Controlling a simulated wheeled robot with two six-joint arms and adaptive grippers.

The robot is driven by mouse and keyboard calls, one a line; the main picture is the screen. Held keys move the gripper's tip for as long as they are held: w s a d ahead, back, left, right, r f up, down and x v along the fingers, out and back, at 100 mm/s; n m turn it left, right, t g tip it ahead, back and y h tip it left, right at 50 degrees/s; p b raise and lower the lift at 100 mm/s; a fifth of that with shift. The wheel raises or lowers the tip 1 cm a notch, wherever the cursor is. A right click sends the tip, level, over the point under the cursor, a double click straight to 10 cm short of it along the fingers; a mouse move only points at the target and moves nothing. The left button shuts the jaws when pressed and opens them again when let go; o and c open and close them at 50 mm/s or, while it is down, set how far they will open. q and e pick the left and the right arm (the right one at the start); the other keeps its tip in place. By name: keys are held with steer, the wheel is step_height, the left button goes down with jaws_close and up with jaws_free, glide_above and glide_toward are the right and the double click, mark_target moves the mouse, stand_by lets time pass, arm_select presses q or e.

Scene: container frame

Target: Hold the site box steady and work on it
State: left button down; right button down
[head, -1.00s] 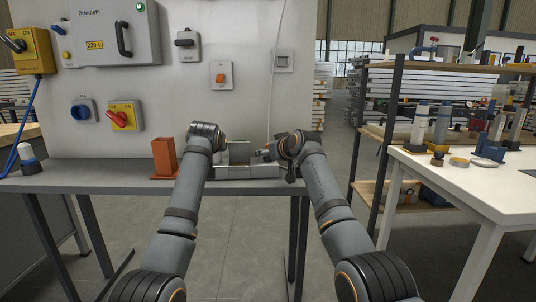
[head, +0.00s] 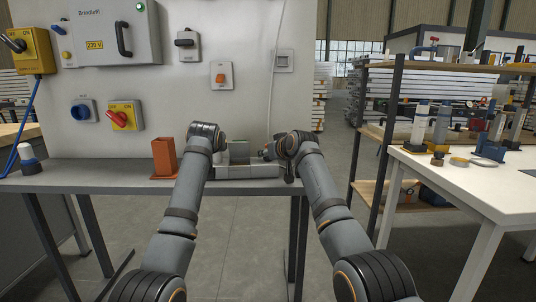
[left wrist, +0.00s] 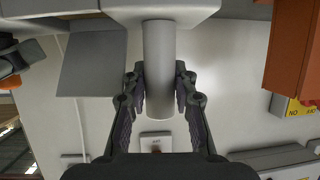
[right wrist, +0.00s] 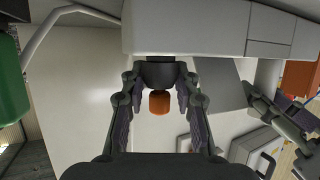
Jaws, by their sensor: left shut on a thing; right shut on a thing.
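The grey site box (head: 248,172) sits on the bench behind my wrists, with a grey panel (head: 239,152) standing up from it. Both also show in the left wrist view, the panel (left wrist: 95,62) hanging in that upside-down picture. My left gripper (left wrist: 158,85) is shut on a light grey cylindrical handle (left wrist: 159,50) that joins the box. My right gripper (right wrist: 160,88) is shut on a dark knob (right wrist: 160,72) with an orange end (right wrist: 159,102), beside the box's pale wall (right wrist: 190,28). In the head view my wrists hide most of both grips.
A wall panel with switches (head: 124,116) rises behind. A green rounded body (right wrist: 10,85) shows at the right wrist view's edge. A white table (head: 470,185) with bottles is at right.

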steer(key=shift+m+t+h, duration=0.5)
steer(key=shift+m+h, duration=2.3)
steer(key=shift+h, duration=0.4)
steer(key=c, duration=1)
jaws_free()
steer(key=shift+o, duration=0.2)
